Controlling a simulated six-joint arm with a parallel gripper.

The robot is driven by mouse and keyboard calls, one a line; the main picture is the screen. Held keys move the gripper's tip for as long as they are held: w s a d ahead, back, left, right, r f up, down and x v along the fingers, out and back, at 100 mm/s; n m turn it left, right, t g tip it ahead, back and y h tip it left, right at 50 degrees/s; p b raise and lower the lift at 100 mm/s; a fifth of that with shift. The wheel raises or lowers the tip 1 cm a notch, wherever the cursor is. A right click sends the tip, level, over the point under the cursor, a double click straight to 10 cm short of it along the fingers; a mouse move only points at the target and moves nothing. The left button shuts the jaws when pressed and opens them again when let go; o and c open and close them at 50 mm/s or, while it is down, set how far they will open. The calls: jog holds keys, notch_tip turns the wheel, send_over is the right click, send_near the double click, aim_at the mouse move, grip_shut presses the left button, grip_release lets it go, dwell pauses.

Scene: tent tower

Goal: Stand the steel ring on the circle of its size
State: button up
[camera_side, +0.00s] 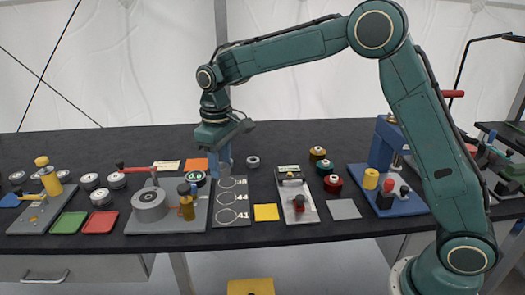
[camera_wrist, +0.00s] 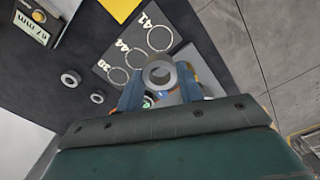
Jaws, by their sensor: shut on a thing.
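My gripper (camera_side: 224,160) hangs over the far end of the dark board (camera_side: 232,217). In the wrist view my gripper (camera_wrist: 159,84) has its two blue fingers on either side of a steel ring (camera_wrist: 160,70) and is shut on it. The ring is thick-walled with a dark hole. The board (camera_wrist: 175,45) bears three white outlined circles of different sizes in a row, with numbers beside them; one reads 41 and one 44. The ring appears nearest the 41 circle in the wrist view, but its height above the board is unclear. In the side view the fingers largely hide the ring.
Two loose steel rings, one (camera_wrist: 71,78) and a smaller one (camera_wrist: 97,98), lie beside the board. A device with a display (camera_wrist: 40,30) lies beyond. A clamp fixture (camera_side: 150,205) stands left of the board, a yellow pad (camera_side: 266,212) right. A blue press (camera_side: 388,150) stands farther right.

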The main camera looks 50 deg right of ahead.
send_over(226, 217)
notch_tip(226, 217, down, 9)
jog(key=shift+w+f, duration=0.1)
jog(key=shift+f, duration=0.1)
jog(key=shift+f, duration=2.1)
jog(key=shift+f, duration=0.1)
jog(key=o, duration=1.1)
notch_tip(226, 217, up, 12)
jog(key=shift+r, duration=0.1)
